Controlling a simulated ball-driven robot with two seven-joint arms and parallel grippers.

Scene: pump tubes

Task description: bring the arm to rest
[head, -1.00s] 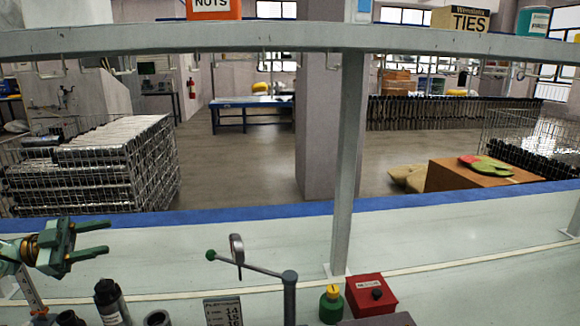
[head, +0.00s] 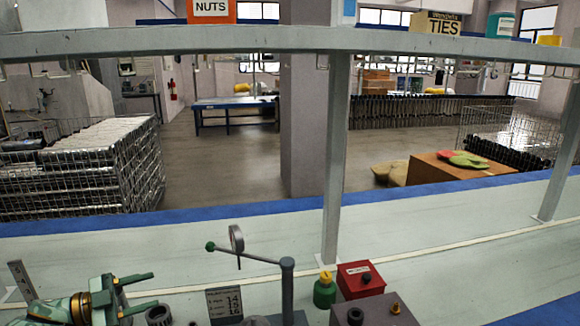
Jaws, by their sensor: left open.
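My left gripper (head: 153,290) is low at the left of the head view, its green fingers pointing right. The two fingers are apart, and I see nothing held between them. My left arm comes in from the bottom left corner, mostly cut off by the frame. A dark ring-like part (head: 158,315) shows just below and right of the lower finger; I cannot tell whether they touch. My right gripper is not in view.
A grey post with a lever and green knob (head: 211,246) stands right of the gripper. Near it are a number plate (head: 225,302), a green bottle (head: 325,291) and a red box (head: 360,279). A shelf upright (head: 335,160) rises behind; the pale bench (head: 430,225) is clear at right.

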